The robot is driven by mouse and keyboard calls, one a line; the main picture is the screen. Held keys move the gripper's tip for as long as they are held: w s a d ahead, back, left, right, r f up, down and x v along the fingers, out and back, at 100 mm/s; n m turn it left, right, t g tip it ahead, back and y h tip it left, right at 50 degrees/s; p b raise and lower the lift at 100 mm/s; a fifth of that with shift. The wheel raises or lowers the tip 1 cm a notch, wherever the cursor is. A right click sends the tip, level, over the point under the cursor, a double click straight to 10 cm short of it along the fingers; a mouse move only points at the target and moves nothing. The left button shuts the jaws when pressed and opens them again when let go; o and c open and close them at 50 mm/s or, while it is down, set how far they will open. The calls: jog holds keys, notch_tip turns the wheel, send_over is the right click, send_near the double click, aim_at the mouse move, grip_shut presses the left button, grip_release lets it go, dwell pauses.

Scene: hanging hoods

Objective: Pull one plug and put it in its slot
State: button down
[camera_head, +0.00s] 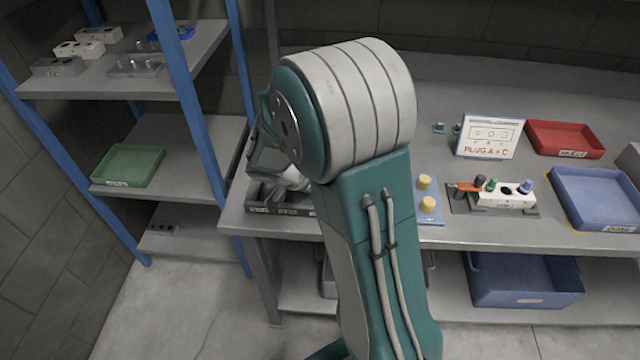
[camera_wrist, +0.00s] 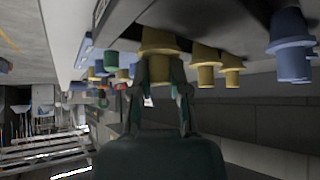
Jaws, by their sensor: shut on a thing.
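My gripper (camera_wrist: 160,72) has its two fingers on either side of a yellow plug (camera_wrist: 158,40) in the wrist view. The plug's wide collar is at the fingertips; whether it still sits in anything is unclear. In the head view my arm hides most of the gripper's surroundings. A white slotted block (camera_head: 505,196) on a dark base holds green and blue plugs and shows a dark open hole. A sign (camera_head: 489,137) behind it reads "PLUG A + C". Two yellow plugs (camera_head: 425,182) stand on a blue board (camera_head: 432,217) left of the block.
In the wrist view other yellow plugs (camera_wrist: 206,72) and a blue plug (camera_wrist: 291,46) are close on the right. The table holds a red tray (camera_head: 566,139), a blue tray (camera_head: 597,198) and a dark tray (camera_head: 282,210). A blue-post shelf (camera_head: 150,55) stands left.

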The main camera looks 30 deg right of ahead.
jog(key=c, duration=0.5)
grip_release()
jog(key=shift+c, duration=0.2)
jog(key=w+v, duration=0.1)
jog(key=v, duration=1.1)
jog(key=s+a+r+n+t+y, duration=0.2)
jog(key=s+r+n+y, duration=0.2)
jog(key=s+n, duration=0.4)
jog(key=s+a+r+n+t+y, duration=0.3)
jog(key=s+r+n+y, duration=0.1)
jog(key=s+n, duration=0.5)
jog(key=s+r, duration=0.1)
jog(key=s, duration=0.1)
jog(key=shift+s, duration=0.25)
